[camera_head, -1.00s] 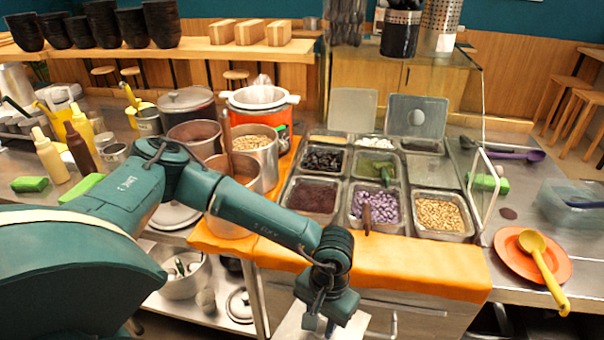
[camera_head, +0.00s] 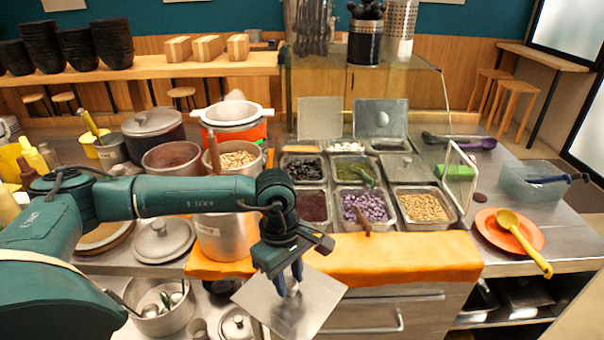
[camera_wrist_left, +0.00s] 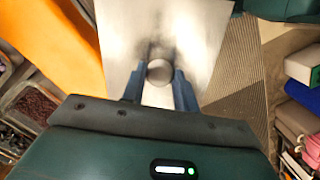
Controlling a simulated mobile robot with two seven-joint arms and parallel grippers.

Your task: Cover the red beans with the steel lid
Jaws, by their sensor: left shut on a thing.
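The red beans (camera_head: 312,206) lie dark red in the front left metal bin of the topping counter, uncovered. The bin's contents also show at the left of the left wrist view (camera_wrist_left: 36,104). My left gripper (camera_head: 290,280) is shut on the round knob of the flat, square steel lid (camera_head: 312,302). The lid hangs tilted in front of the counter, below and to the left of the red beans bin. In the left wrist view, the fingers (camera_wrist_left: 158,78) sit on both sides of the knob, with the lid (camera_wrist_left: 205,25) beyond. My right gripper is out of view.
An orange cloth (camera_head: 400,258) covers the counter's front edge. Purple beans (camera_head: 365,208) with a scoop and chickpeas (camera_head: 423,207) fill the bins to the right. A steel pot (camera_head: 222,235) stands left of the bins. An orange plate (camera_head: 490,225) with a yellow ladle lies at right.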

